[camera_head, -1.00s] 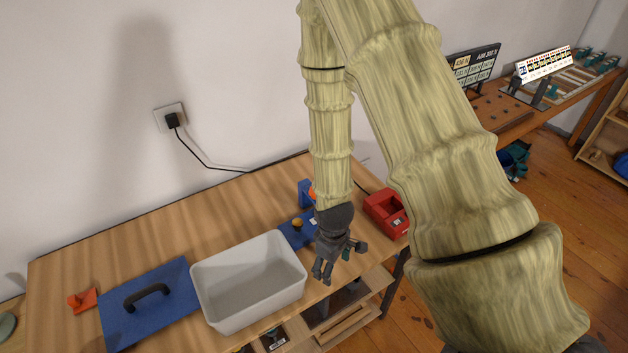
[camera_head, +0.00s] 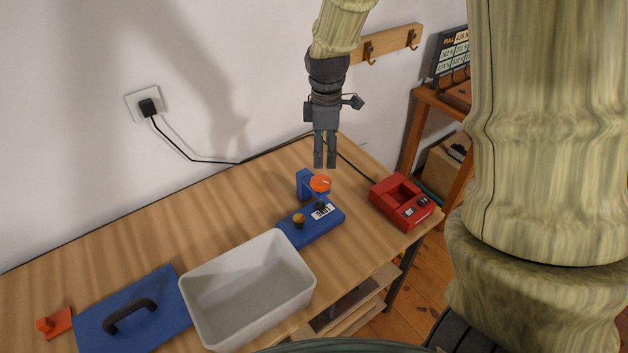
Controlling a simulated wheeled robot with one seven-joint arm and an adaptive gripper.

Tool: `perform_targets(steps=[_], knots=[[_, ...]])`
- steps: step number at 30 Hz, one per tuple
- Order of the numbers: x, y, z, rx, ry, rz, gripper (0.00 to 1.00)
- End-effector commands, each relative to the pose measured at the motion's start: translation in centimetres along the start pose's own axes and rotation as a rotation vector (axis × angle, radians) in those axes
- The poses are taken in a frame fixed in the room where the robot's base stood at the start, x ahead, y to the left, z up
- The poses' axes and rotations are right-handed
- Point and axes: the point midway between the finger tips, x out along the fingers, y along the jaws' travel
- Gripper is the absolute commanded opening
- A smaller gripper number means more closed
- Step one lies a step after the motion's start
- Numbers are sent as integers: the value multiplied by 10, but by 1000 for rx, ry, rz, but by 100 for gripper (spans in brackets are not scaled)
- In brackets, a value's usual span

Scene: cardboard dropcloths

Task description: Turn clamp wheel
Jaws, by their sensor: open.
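The clamp is a blue fixture (camera_head: 310,225) on the wooden table, with an upright blue post at its back. An orange-red wheel (camera_head: 320,183) sits at the top of the post. A small orange-yellow knob (camera_head: 298,219) and a white label (camera_head: 322,212) are on the blue base. My gripper (camera_head: 324,165) points down just above and behind the wheel in the picture, apart from it. Its two fingers hang close together with a narrow gap, and nothing shows between them.
A white bin (camera_head: 248,290) stands in front of the clamp. A red charger-like box (camera_head: 402,202) is to its right. A blue board with a black handle (camera_head: 130,314) and an orange clip (camera_head: 55,323) lie at left. The table's back left is clear.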

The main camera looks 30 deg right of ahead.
Motion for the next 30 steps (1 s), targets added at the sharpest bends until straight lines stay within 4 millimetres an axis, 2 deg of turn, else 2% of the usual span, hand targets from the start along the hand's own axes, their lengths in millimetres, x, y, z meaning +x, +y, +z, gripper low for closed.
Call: perform_targets(steps=[1,11,30], knots=[[6,1,0,-6,1,1,71],[13,2,-6,-28,1,-2,71],[86,1,-4,-25,-1,-2,71]])
